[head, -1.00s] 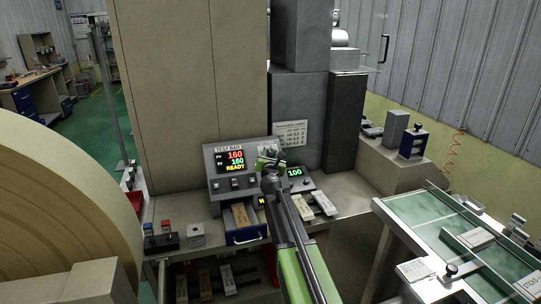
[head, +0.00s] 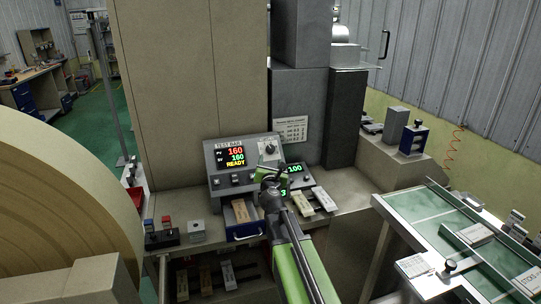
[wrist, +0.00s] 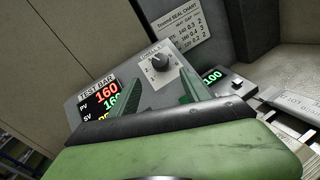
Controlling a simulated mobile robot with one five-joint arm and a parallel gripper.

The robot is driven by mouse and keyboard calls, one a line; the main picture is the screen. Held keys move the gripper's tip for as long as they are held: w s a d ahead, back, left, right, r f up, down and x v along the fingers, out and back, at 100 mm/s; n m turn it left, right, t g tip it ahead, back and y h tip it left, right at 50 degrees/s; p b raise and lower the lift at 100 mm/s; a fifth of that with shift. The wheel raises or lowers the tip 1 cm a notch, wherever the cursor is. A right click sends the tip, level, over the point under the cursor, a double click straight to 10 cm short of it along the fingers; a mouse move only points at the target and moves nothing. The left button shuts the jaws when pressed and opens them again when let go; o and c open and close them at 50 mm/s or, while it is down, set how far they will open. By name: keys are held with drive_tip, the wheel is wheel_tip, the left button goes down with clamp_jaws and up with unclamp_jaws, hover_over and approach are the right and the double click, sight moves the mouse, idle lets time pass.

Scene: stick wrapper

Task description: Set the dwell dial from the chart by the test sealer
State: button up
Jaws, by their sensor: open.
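The dwell dial (head: 270,146) is a dark round knob with a light pointer mark, on the upper right of the grey test sealer panel (head: 214,160). It shows clearly in the wrist view (wrist: 160,62), with small scale marks around it. My gripper (head: 269,173) is open, just in front of and below the dial, apart from it. In the wrist view its two green fingers (wrist: 167,86) stand apart below the dial with nothing between them. The seal chart (head: 291,130) is on the surface behind the panel; its rows are partly readable in the wrist view (wrist: 180,30).
The panel screen (head: 233,157) shows PV 160 and READY. A small box display (head: 295,169) reads 100. Wrapped sticks (head: 324,199) lie on the bench at right. A big roll (head: 60,205) fills the left; a green-topped conveyor (head: 408,206) stands at right.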

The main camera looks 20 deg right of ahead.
drive_tip(key=v, duration=0.7)
drive_tip(key=s+f+m+g+p, duration=0.1)
drive_tip(key=s+f+m+g, duration=0.4)
drive_tip(key=f+m, duration=0.35)
drive_tip(key=s+f+m+g, duration=0.5)
drive_tip(key=f+m, duration=0.2)
drive_tip(key=m, duration=0.3)
drive_tip(key=s+a+f+m+g+y, duration=0.2)
drive_tip(key=s+a+f+m+g, duration=0.1)
drive_tip(key=s+a+m, duration=0.1)
drive_tip(key=s+a+f+m+g+y, duration=0.3)
drive_tip(key=s+a+m, duration=0.2)
drive_tip(key=s+m, duration=0.2)
drive_tip(key=shift+s+a+f+g, duration=0.15)
drive_tip(key=shift+s+f+g, duration=0.25)
drive_tip(key=shift+s, duration=0.8)
